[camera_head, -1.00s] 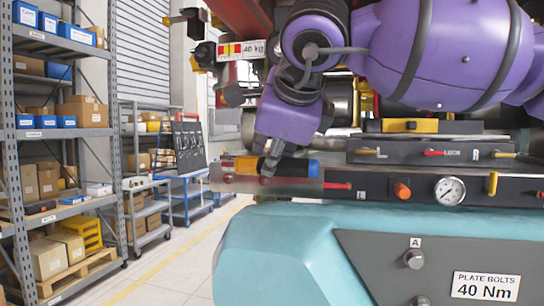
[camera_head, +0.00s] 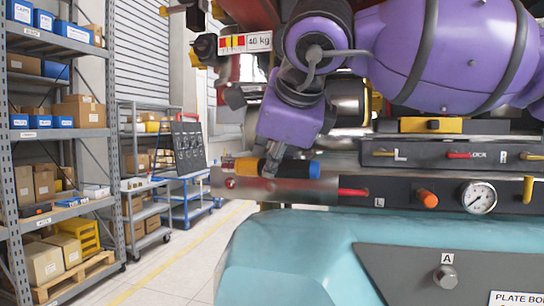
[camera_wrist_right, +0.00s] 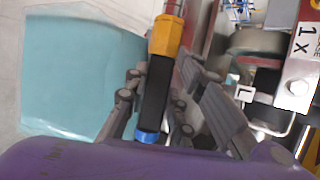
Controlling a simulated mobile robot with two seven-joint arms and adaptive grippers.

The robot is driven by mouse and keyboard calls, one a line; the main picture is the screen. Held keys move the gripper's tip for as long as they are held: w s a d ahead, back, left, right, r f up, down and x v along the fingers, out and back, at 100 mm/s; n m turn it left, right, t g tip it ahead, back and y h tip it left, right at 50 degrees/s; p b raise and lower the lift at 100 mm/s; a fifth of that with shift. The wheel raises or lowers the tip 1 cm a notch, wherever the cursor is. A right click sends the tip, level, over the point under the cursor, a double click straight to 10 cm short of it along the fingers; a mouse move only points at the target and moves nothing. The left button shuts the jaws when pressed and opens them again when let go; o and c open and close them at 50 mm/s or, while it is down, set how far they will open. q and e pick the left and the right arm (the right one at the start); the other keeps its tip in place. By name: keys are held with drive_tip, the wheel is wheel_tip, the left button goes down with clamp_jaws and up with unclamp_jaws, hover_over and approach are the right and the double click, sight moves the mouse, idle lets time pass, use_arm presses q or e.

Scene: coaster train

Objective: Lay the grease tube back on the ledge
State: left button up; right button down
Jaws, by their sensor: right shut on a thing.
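The grease tube (camera_head: 245,164), with a yellow part, a black body and a blue end, lies level in my right gripper (camera_head: 273,168) in the head view. The gripper, on the purple arm, points down with its fingers shut around the black body. The wrist view shows the tube (camera_wrist_right: 155,90) between the fingers (camera_wrist_right: 155,105), its blue end nearest the wrist. The grey metal ledge (camera_head: 300,193) runs just below the tube in the head view. I cannot tell whether the tube touches it. My left gripper is not in view.
A panel with a gauge (camera_head: 479,198), an orange knob (camera_head: 427,198) and red and yellow levers is right of the ledge. A teal body (camera_head: 290,255) bulges below. Shelving (camera_head: 60,140) and a blue cart (camera_head: 185,200) stand at the left beyond open floor.

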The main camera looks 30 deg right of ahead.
wheel_tip(320, 180, down, 4)
drive_tip(key=shift+w+f+b, duration=0.1)
drive_tip(key=shift+f+b, duration=0.05)
drive_tip(key=shift+b, duration=0.35)
drive_tip(key=shift+f, duration=0.8)
drive_tip(key=shift+f+b, duration=0.5)
drive_tip(key=shift+f, duration=0.2)
drive_tip(key=c, duration=1.4)
unclamp_jaws()
drive_tip(key=shift+f, duration=0.15)
